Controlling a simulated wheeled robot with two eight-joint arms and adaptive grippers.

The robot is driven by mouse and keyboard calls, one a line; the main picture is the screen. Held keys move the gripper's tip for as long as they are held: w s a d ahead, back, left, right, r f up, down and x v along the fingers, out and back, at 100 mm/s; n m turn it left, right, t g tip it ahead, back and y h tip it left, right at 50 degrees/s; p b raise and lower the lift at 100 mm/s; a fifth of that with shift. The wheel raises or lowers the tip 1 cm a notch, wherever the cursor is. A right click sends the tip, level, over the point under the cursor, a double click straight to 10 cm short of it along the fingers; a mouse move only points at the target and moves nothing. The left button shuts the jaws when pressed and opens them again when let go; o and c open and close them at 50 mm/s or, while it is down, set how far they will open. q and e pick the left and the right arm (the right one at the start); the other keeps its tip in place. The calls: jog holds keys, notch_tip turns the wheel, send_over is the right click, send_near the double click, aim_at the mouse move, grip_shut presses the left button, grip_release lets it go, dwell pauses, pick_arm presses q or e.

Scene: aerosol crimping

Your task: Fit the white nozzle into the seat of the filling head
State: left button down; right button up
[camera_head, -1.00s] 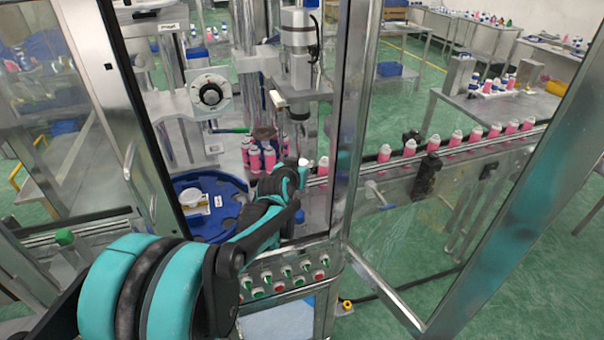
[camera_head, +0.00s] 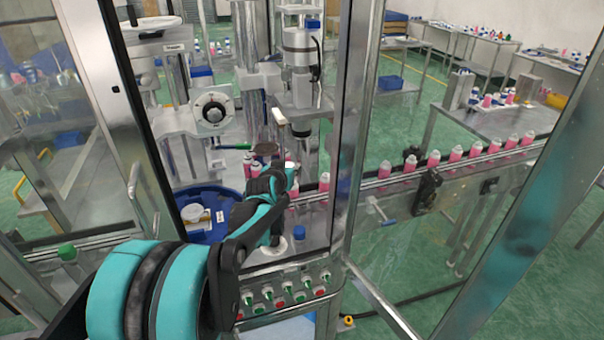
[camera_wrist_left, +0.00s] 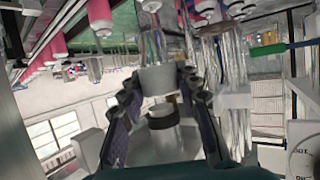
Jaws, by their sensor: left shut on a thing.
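My left gripper (camera_head: 287,171) reaches into the machine through the open door and is shut on the white nozzle. The nozzle (camera_head: 290,164) shows in the head view as a small pale tip at the fingers. In the left wrist view, the left gripper (camera_wrist_left: 160,90) has its two dark fingers on either side of the white nozzle (camera_wrist_left: 158,79). A shiny cylindrical part (camera_wrist_left: 152,42) appears just beyond the nozzle; I cannot tell whether they touch. The filling head (camera_head: 301,70) stands above the gripper in the head view. Its seat is not clearly visible. My right gripper is not in view.
A metal door post (camera_head: 350,130) stands close to the right of the arm. A blue round tray (camera_head: 215,232) lies to the left. Pink bottles (camera_head: 385,170) line the conveyor on the right. A button panel (camera_head: 285,290) is below.

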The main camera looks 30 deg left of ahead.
aim_at(216, 152)
pick_arm(q)
jog(key=s+a+n+y+p, duration=0.1)
jog(key=a, duration=0.7)
jog(key=s+a+n+g+y+p, duration=0.1)
jog(key=s+a, duration=0.1)
jog(key=a, duration=0.7)
jog(key=s+a+r+n+g+y+p, duration=0.1)
jog(key=s+a, duration=0.1)
jog(key=a, duration=0.6)
jog(key=shift+a, duration=0.3)
jog(key=shift+s+a+n+y, duration=0.2)
jog(key=shift+a+n+y, duration=0.1)
jog(key=shift+a+y, duration=0.1)
jog(key=shift+d+f, duration=0.1)
jog(key=shift+f, duration=0.15)
jog(key=shift+f+b, duration=0.7)
jog(key=shift+b, duration=0.05)
jog(key=c, duration=1)
grip_release()
jog(key=shift+s+d, duration=0.1)
